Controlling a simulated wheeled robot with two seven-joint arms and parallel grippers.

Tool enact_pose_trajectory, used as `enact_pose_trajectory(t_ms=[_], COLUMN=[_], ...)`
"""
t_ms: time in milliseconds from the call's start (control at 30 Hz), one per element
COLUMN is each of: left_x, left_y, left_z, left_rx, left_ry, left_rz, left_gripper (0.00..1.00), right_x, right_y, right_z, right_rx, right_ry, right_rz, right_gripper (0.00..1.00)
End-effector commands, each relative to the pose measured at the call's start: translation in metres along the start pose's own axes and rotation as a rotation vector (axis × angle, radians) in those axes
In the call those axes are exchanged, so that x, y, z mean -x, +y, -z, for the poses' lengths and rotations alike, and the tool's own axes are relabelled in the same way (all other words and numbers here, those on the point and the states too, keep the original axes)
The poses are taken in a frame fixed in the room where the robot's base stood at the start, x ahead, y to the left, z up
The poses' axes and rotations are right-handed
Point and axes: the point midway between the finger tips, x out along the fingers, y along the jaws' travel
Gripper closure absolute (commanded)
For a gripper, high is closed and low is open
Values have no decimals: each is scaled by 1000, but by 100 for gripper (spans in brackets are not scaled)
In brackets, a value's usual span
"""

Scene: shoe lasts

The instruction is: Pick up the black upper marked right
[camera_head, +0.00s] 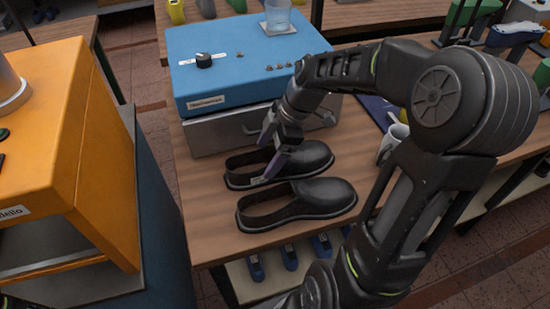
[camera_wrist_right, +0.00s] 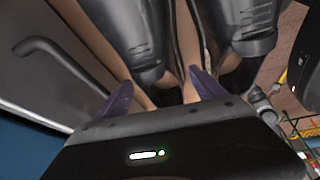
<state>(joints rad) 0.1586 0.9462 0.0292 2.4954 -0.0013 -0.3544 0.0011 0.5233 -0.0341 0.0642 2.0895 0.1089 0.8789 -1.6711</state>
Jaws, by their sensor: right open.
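Two black uppers lie side by side on the wooden table (camera_head: 190,165) with their rounded toes to the right. The far upper (camera_head: 304,157) is beside the blue machine's grey base, and the near upper (camera_head: 325,194) is closer to the table's front edge. No left or right mark is legible on either. My right gripper (camera_head: 268,155) is open above the heel opening of the far upper, with its purple-grey fingers pointing down. In the right wrist view, the fingers (camera_wrist_right: 163,92) are apart with nothing visibly clamped, and both black uppers show beyond them. My left gripper is not visible.
A blue machine (camera_head: 245,60) on a grey drawer base (camera_head: 215,137) stands close behind the far upper. A white mug (camera_head: 393,145) stands to the right, partly behind my right arm. An orange machine (camera_head: 60,130) is at the left. Blue items sit on a shelf below.

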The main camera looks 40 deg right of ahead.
Motion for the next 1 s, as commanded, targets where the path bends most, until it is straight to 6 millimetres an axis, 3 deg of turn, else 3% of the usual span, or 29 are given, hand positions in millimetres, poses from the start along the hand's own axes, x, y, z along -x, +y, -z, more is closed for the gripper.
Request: enact_pose_trajectory(t_ms=[233,800,1000], left_x=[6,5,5], left_y=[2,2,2], left_z=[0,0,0], left_rx=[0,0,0], left_ry=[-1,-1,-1], left_rz=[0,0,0], left_gripper=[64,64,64], right_x=[-28,-28,-28], right_y=[0,0,0], right_z=[-1,-1,-1], right_rx=[-1,-1,-1], right_ry=[0,-1,-1], right_rz=[2,0,0], right_gripper=[21,21,36])
